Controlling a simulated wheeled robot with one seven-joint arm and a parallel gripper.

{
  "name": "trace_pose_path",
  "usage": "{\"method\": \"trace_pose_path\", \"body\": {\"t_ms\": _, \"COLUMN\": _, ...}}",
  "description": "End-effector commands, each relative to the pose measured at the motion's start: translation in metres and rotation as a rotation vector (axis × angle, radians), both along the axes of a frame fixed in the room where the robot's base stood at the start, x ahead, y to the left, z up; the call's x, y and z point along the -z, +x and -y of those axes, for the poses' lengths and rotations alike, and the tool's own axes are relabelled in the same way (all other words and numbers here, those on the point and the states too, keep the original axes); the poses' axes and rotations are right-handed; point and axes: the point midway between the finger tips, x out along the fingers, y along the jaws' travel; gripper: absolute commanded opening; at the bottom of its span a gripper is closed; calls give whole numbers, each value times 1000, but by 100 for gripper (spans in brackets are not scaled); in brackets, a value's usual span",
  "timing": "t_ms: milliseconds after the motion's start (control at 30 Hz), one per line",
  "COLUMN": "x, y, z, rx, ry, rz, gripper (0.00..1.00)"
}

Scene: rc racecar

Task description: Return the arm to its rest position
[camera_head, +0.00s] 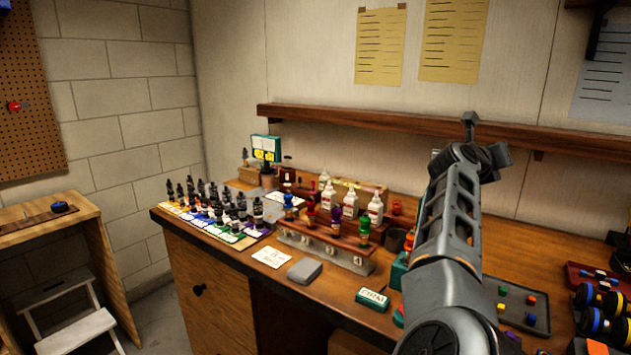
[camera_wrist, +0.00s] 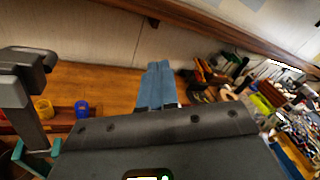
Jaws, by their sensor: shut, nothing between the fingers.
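My gripper (camera_wrist: 158,68) shows in the wrist view as two blue-grey fingers pressed side by side, shut with nothing between them. It is above the wooden bench (camera_wrist: 95,80), with the wall behind. In the head view my arm rises at the right, in front of the bench (camera_head: 335,293). I cannot make out the fingers there.
A wall shelf (camera_head: 400,127) runs behind the arm. Several bottles (camera_head: 376,207) and a stamp rack (camera_head: 330,240) stand left of it. A dark tray (camera_head: 523,310) with coloured blocks lies to its right. A grey block (camera_head: 304,270) lies near the front edge.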

Motion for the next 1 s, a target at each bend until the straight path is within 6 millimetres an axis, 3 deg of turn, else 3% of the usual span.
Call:
{"method": "trace_pose_path", "body": {"t_ms": 33, "x": 18, "y": -15, "z": 14, "rx": 20, "ry": -77, "rz": -42, "gripper": 0}}
{"method": "trace_pose_path", "body": {"t_ms": 200, "x": 55, "y": -61, "z": 43, "rx": 66, "ry": -330, "rz": -174, "gripper": 0}}
{"method": "trace_pose_path", "body": {"t_ms": 433, "x": 98, "y": -125, "z": 60, "rx": 90, "ry": -661, "rz": -358, "gripper": 0}}
{"method": "trace_pose_path", "body": {"t_ms": 667, "x": 136, "y": -189, "z": 54, "rx": 74, "ry": -975, "rz": -537, "gripper": 0}}
{"method": "trace_pose_path", "body": {"t_ms": 1000, "x": 190, "y": -286, "z": 18, "rx": -14, "ry": -1393, "rz": -777, "gripper": 0}}
